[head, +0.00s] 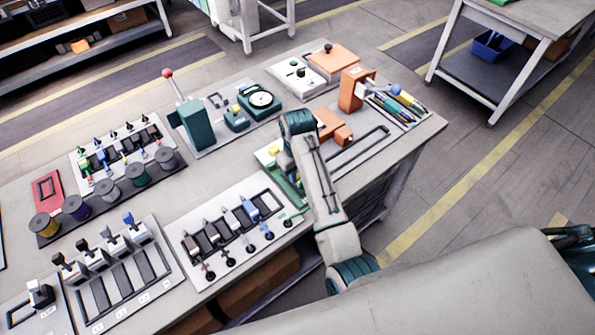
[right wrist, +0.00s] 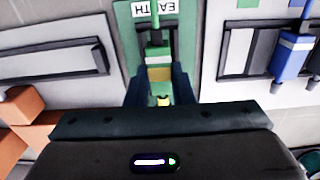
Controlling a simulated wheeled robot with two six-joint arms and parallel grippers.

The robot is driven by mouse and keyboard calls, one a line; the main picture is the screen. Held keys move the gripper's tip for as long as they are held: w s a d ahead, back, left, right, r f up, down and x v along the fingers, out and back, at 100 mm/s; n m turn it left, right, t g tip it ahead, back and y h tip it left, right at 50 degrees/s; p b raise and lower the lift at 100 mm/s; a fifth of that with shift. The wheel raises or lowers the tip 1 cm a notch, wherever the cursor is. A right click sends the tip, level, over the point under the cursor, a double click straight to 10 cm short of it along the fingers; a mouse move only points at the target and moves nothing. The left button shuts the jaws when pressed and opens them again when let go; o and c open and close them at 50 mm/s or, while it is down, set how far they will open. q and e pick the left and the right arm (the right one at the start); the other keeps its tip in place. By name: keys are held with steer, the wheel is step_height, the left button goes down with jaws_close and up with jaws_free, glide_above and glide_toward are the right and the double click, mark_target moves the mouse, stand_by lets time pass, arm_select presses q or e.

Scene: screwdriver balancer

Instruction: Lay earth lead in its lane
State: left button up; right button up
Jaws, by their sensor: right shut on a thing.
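The green panel (head: 288,188) lies on the bench, partly hidden by my right arm in the head view. In the right wrist view the panel (right wrist: 128,40) has a white label (right wrist: 155,8) that seems to read EARTH. My right gripper (right wrist: 160,98) is shut on the earth lead (right wrist: 158,52), a green piece with a yellow band, over the middle of the panel. A green strand runs from it past the label. I cannot tell whether the lead touches the panel. My left gripper is not in view.
A white board with several dark slots and plugs (head: 207,255) lies beside the panel; its blue plug (right wrist: 290,55) shows in the right wrist view. A pale board with a long dark-framed slot (right wrist: 55,60) is on the other side. Orange blocks (right wrist: 20,105) stand near it.

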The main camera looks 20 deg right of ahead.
steer(key=shift+f, duration=0.6)
stand_by(0.3)
steer(key=o, duration=1)
steer(key=shift+r, duration=0.5)
step_height(320, 180, up, 3)
steer(key=shift+r+b, duration=0.1)
steer(key=shift+b, duration=0.2)
step_height(320, 180, up, 5)
steer(key=p, duration=0.3)
steer(key=shift+r, duration=0.15)
steer(key=shift+r+p, duration=0.7)
steer(key=shift+p, duration=0.15)
